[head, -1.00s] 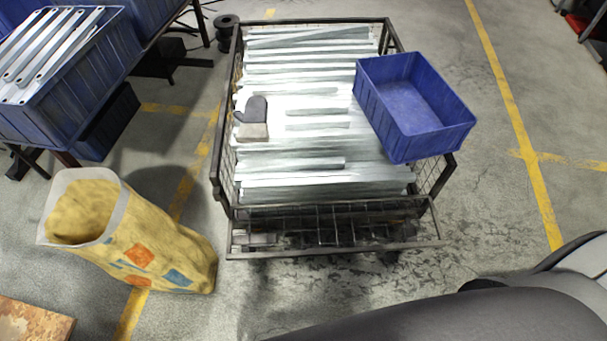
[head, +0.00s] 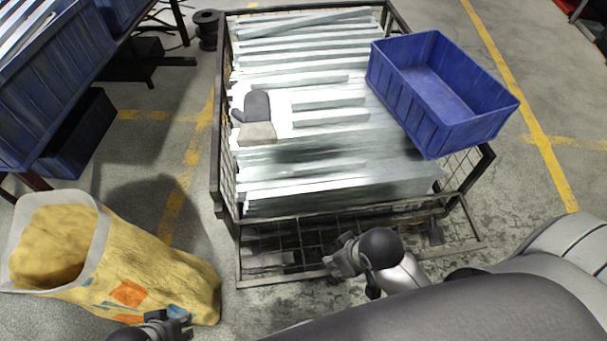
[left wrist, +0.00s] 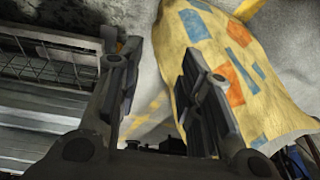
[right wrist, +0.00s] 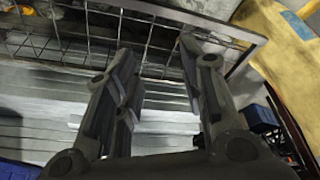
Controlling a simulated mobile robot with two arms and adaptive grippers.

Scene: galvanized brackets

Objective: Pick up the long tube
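Several silvery metal tubes and bars of differing lengths lie side by side in a wire crate (head: 216,160). A long tube (head: 305,24) lies slightly slanted across the back of the pile; I cannot tell if it is the one named. Shorter pieces (head: 330,119) lie on top in the middle. My right gripper (head: 340,260) is in front of the crate's near side, apart from the tubes. Its fingers are spread and empty in the right wrist view (right wrist: 160,60). My left gripper (head: 172,322) is beside the yellow sack's base, open and empty in the left wrist view (left wrist: 158,62).
A blue bin (head: 472,128) sits on the crate's right side, covering tube ends. A grey glove (head: 257,108) lies on the tubes. Another blue crate (head: 40,105) is at upper left.

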